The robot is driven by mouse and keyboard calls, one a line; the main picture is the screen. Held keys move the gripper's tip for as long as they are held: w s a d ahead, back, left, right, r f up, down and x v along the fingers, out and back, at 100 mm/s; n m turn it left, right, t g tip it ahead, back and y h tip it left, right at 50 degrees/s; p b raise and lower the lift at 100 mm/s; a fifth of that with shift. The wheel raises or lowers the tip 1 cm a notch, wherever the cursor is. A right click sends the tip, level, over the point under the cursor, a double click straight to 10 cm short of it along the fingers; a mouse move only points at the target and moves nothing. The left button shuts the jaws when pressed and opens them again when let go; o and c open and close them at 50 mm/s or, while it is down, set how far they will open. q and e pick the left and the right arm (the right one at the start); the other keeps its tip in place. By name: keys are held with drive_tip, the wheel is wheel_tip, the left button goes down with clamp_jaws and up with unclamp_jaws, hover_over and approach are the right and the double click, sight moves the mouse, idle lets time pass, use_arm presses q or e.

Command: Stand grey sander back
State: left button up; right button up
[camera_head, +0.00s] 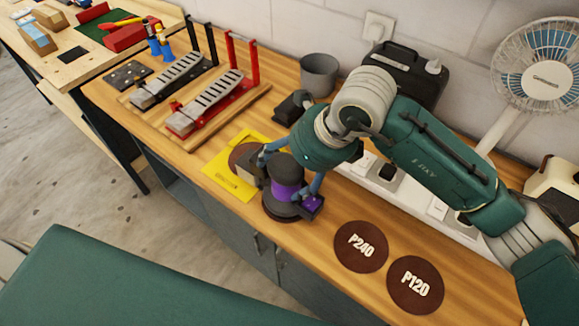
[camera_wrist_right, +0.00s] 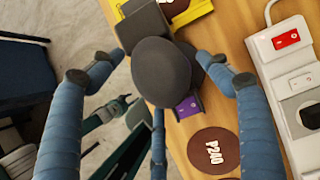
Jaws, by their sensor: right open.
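A grey sander with a purple band (camera_head: 287,189) is on the bench, at its front edge, with its dark round base down. Its round dark grey top (camera_wrist_right: 162,72) fills the middle of the right wrist view, with a grey box behind it and a purple part (camera_wrist_right: 187,106) beside it. My right gripper (camera_head: 290,170) is over the sander, open, with its blue fingers to either side of the top. In the wrist view, gaps show between fingers and top. A yellow sheet (camera_head: 217,172) with a brown disc lies left of the sander. My left gripper is not in view.
Brown discs marked P240 (camera_head: 361,246) and P120 (camera_head: 415,285) lie to the right. A white power strip (camera_head: 405,191) runs behind. Pedals (camera_head: 212,104) are at left.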

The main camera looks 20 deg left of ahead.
drive_tip(key=shift+r+p, duration=0.6)
drive_tip(key=shift+r, duration=0.15)
drive_tip(key=b+v, duration=0.3)
drive_tip(key=v, duration=0.8)
drive_tip(key=shift+d+r+b, duration=0.2)
drive_tip(key=shift+d+b, duration=0.05)
drive_tip(key=shift+b, duration=0.1)
